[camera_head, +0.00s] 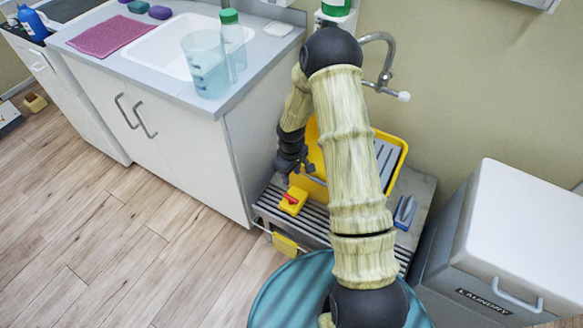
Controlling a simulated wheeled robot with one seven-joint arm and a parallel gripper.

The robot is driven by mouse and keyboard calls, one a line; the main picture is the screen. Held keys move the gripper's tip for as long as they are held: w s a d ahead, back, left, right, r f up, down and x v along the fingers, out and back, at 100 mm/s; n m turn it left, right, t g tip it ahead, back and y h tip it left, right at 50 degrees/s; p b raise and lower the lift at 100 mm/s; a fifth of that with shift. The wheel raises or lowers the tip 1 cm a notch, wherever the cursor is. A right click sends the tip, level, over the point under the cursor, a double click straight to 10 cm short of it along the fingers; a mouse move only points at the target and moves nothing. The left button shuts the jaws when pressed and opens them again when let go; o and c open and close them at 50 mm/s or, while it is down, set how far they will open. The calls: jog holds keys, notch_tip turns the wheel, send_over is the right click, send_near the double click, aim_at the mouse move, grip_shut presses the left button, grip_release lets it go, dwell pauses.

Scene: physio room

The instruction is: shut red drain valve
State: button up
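A small red handle (290,199), which looks like the drain valve, sits on a yellow block (294,207) at the left side of a low grey slatted stand (322,229). Whether the handle is turned open or shut is not clear. My gripper (286,178) is dark and points down just above and slightly left of the red handle. A small gap seems to show between them. The fingers are too small to tell whether they are open or shut. My arm hides part of the stand behind it.
A yellow tub (392,143) stands behind my arm, below a curved tap (384,62). A white cabinet with a sink (168,48) is to the left. A laundry bin (504,240) is to the right. A blue-grey brush-like item (404,212) lies on the stand. The wooden floor at left is mostly clear.

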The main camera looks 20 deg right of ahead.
jog(key=shift+r, duration=1)
jog(key=s+r+m+t, duration=0.1)
jog(key=s+r+m, duration=0.2)
jog(key=s+r, duration=0.6)
jog(key=s+r+m+t, duration=0.1)
jog(key=s+r+m, duration=0.3)
jog(key=s+r, duration=0.4)
notch_tip(320, 180, up, 6)
jog(key=shift+s+a+f+t, duration=0.2)
jog(key=shift+s+f+t, duration=0.05)
jog(key=shift+s+t, duration=0.1)
jog(key=shift+c, duration=0.4)
jog(key=shift+a, duration=0.15)
jog(key=shift+w, duration=0.15)
